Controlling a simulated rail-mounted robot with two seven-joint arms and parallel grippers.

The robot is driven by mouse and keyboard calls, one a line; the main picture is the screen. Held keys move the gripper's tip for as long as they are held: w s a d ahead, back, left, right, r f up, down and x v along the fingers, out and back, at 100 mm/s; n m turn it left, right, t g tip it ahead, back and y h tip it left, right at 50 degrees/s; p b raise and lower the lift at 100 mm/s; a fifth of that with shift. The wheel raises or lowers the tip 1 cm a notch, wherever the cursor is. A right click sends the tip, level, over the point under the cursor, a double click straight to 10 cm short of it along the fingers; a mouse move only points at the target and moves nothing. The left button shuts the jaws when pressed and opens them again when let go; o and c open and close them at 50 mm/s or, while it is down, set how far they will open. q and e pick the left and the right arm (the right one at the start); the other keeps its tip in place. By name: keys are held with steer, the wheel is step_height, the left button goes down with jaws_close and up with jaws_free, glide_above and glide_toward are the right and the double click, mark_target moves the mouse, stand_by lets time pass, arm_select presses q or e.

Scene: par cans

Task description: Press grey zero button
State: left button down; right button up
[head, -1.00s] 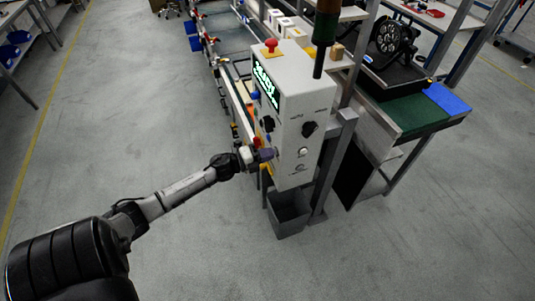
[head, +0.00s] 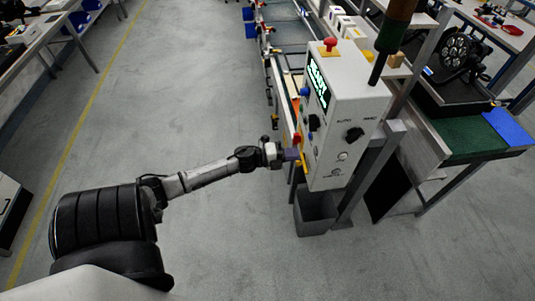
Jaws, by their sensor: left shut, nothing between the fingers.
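A white control box (head: 352,101) stands right of the centre, with a lit green-on-black display and several controls. A small pale round button (head: 342,156) sits low on its front face, below a black knob (head: 354,134). I cannot read whether it is the grey zero button. My left gripper (head: 292,155) is shut and empty, close to the lower part of the box's left side. It covers part of that side, and I cannot tell whether it touches the box. My right gripper is not in view.
A red mushroom button (head: 330,43) tops the box. Blue (head: 304,92) and red (head: 297,138) controls sit on its left side. A grey bin (head: 316,221) hangs below. A bench with a green mat (head: 466,138) stands to the right.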

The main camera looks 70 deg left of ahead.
arm_select(q)
steer(key=v, duration=0.8)
steer(key=shift+b, duration=0.3)
steer(key=shift+s, duration=0.1)
steer(key=shift+a, duration=0.1)
stand_by(0.4)
